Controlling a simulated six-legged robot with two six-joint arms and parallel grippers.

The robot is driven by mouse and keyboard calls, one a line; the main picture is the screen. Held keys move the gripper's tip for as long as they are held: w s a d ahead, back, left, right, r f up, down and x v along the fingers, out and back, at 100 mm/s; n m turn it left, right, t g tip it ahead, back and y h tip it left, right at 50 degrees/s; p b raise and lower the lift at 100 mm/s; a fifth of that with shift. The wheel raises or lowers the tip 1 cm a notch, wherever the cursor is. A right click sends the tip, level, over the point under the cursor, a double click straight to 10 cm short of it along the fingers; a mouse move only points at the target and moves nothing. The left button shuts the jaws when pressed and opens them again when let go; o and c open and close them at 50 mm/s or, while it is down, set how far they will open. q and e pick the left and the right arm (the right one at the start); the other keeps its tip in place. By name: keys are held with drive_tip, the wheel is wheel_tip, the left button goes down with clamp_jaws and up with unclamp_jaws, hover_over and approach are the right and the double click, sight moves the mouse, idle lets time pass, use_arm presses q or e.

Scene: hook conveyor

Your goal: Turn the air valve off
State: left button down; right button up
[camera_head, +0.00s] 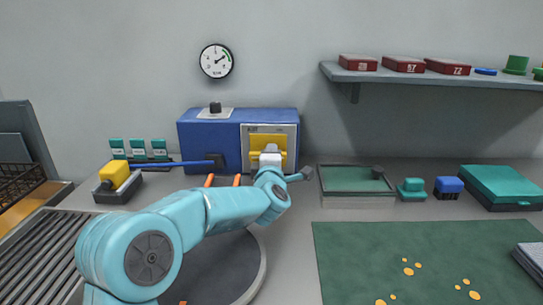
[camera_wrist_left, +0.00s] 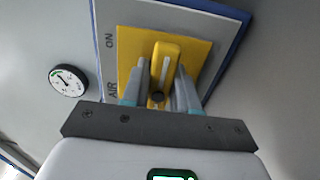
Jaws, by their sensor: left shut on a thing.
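The air valve is on the front of the blue box (camera_head: 208,135). Its grey panel (camera_head: 292,134) carries a yellow plate (camera_head: 258,142), which my gripper partly covers in the head view. In the left wrist view the yellow valve handle (camera_wrist_left: 165,58) stands out from the yellow plate (camera_wrist_left: 128,50), with "AIR" and "ON" printed along the panel's left side. My left gripper (camera_wrist_left: 160,88) is shut on the handle, one finger on each side; it also shows in the head view (camera_head: 269,158). My right gripper is not in view.
A dial gauge (camera_head: 216,61) hangs on the wall above the box. A blue bar (camera_head: 175,164) runs left of the box toward a yellow block (camera_head: 115,174). A green tray (camera_head: 350,180) stands to the right. A round dark turntable (camera_head: 225,265) lies in front.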

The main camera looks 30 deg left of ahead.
use_arm(q)
drive_tip(key=shift+r, duration=0.1)
idle(0.3)
drive_tip(key=c, duration=1)
unclamp_jaws()
drive_tip(key=shift+o, duration=0.2)
drive_tip(key=v, duration=1.5)
drive_tip(key=shift+s+b, duration=0.2)
drive_tip(key=shift+b, duration=0.2)
drive_tip(key=shift+s+d, duration=0.25)
drive_tip(key=shift+s, duration=0.15)
